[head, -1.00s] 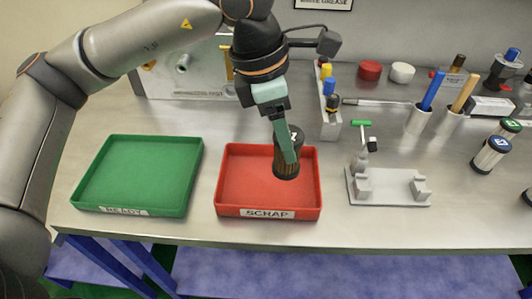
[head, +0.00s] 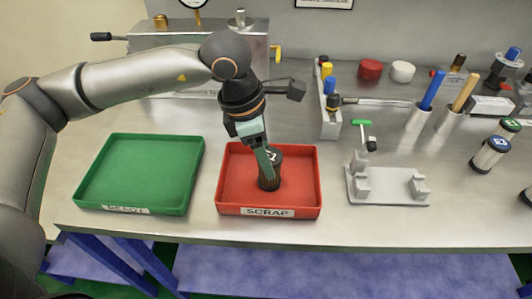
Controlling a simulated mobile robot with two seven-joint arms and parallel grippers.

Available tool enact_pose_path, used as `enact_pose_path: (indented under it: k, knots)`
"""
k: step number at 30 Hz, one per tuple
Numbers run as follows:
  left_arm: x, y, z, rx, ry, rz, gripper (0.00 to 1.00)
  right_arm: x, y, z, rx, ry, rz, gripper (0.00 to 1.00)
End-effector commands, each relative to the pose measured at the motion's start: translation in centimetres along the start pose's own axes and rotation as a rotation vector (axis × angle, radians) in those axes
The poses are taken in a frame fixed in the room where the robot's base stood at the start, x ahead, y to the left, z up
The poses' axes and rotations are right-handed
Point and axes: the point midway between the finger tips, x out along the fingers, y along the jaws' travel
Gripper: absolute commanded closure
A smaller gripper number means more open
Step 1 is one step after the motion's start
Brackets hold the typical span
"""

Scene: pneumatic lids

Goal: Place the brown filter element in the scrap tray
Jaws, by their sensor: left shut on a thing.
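The brown filter element (head: 271,180), a ribbed dark cylinder with a black top and a white mark on it, is upright inside the red scrap tray (head: 237,188). My left gripper (head: 267,165) comes down from above and is shut on its upper part. One finger hides part of the element's front. The element's lower end is at or very near the tray floor; I cannot tell if it touches. The tray's front label reads SCRAP. My right gripper is not in view.
A green tray (head: 135,172) labelled READY stands empty at left. A grey fixture (head: 390,188) with a green-handled clamp is right of the scrap tray. A grey test box (head: 170,70) is behind my left arm.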

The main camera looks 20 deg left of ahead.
Motion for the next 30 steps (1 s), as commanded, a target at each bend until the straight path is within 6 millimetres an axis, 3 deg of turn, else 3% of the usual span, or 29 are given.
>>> enact_pose_path:
  k: [2,3,11,23,30]
  knots:
    - [0.4,0.0,-0.1,0.0,-0.001,0.0,0.99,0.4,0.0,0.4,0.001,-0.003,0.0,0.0]
    - [0.4,0.0,-0.1,0.0,-0.001,0.0,0.41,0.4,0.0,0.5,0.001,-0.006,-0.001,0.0]
    - [0.2,0.0,0.0,0.0,0.0,-0.001,0.11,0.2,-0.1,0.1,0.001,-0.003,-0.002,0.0]
    - [-0.6,0.0,0.1,0.0,-0.001,0.001,0.11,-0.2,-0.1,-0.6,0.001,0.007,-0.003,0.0]
    - [-5.5,0.1,0.1,-0.001,-0.004,0.004,0.11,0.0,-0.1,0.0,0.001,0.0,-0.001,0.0]
